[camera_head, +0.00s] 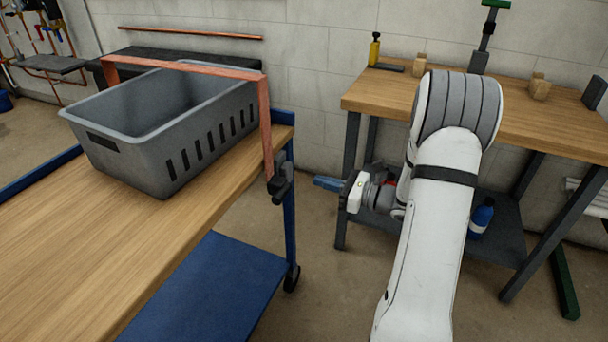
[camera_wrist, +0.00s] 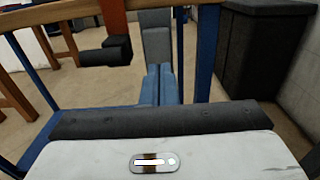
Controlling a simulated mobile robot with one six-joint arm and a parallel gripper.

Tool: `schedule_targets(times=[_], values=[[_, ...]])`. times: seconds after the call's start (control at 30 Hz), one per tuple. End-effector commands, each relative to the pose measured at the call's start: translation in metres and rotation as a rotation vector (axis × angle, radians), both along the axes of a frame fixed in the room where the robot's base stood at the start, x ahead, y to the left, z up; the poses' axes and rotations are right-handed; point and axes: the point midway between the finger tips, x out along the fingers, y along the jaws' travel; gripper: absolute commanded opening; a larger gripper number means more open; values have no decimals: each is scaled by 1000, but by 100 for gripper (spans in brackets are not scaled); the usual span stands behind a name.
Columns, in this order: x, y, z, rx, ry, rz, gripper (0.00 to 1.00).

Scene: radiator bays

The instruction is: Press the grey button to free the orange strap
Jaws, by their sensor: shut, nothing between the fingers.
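The orange strap (camera_head: 265,125) runs over the grey crate (camera_head: 165,175) and hangs down past the cart's edge to a dark buckle (camera_head: 281,184). In the wrist view the strap (camera_wrist: 114,18) ends in the same dark buckle (camera_wrist: 106,52), left of my fingers. I cannot make out a separate grey button on it. My gripper (camera_head: 322,183) is shut and empty, its blue fingers pointing left, a short gap right of the buckle. The fingers also show in the wrist view (camera_wrist: 161,82). A grey upright shape (camera_wrist: 155,36) is at or behind their ends; I cannot tell which.
The wooden cart top (camera_head: 80,235) has a blue frame and a blue lower shelf (camera_head: 205,295). A workbench (camera_head: 390,95) stands at the right behind my arm, with a blue bottle (camera_head: 481,217) beneath. Open floor lies between cart and bench.

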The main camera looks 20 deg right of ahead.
Motion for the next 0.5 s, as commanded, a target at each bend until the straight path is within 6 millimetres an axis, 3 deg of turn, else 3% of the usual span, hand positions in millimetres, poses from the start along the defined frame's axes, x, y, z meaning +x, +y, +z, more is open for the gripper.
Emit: schedule_targets(times=[0.2, 0.5], values=[[-27, -34, 1, 1, 2, -5, 0], [-39, -47, -1, 0, 1, -1, 0]])
